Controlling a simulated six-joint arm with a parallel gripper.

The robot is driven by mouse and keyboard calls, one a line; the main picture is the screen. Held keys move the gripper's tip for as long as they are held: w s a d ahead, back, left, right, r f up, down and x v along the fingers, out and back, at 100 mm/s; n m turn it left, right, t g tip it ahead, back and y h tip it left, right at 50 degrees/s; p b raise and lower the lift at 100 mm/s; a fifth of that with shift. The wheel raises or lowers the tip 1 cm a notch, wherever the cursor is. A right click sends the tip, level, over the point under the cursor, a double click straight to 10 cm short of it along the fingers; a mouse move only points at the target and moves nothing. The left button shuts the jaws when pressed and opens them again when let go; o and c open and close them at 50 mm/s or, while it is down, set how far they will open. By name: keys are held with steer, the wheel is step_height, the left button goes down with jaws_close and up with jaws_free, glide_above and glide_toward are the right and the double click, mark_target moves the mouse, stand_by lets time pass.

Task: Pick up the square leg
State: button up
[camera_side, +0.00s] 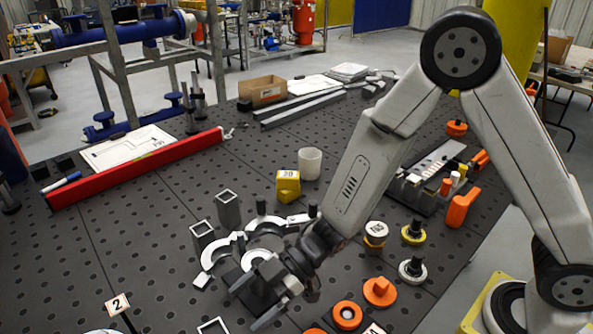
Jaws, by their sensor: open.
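Two dark grey square tubes with open tops stand upright on the perforated table, one square leg (228,209) behind and the other (203,236) nearer, to its left. A third square opening (212,327) shows at the bottom edge, mostly cut off. My gripper (252,303) is open and low over the table, right of and nearer than the two standing tubes. A dark block shape shows around its fingers; I cannot tell whether it is a part of the gripper or a separate thing.
White curved clamp pieces (222,250) lie between the tubes and my gripper. A yellow block (288,186) and white cup (310,163) stand behind. Orange discs (347,315) and round knobs (412,270) are at the right.

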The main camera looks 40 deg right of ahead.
steer(key=shift+a, duration=0.1)
steer(key=shift+x, duration=1.2)
steer(key=shift+a, duration=0.1)
steer(key=shift+x, duration=2.5)
steer(key=shift+f, duration=0.15)
steer(key=shift+c, duration=0.2)
jaws_close()
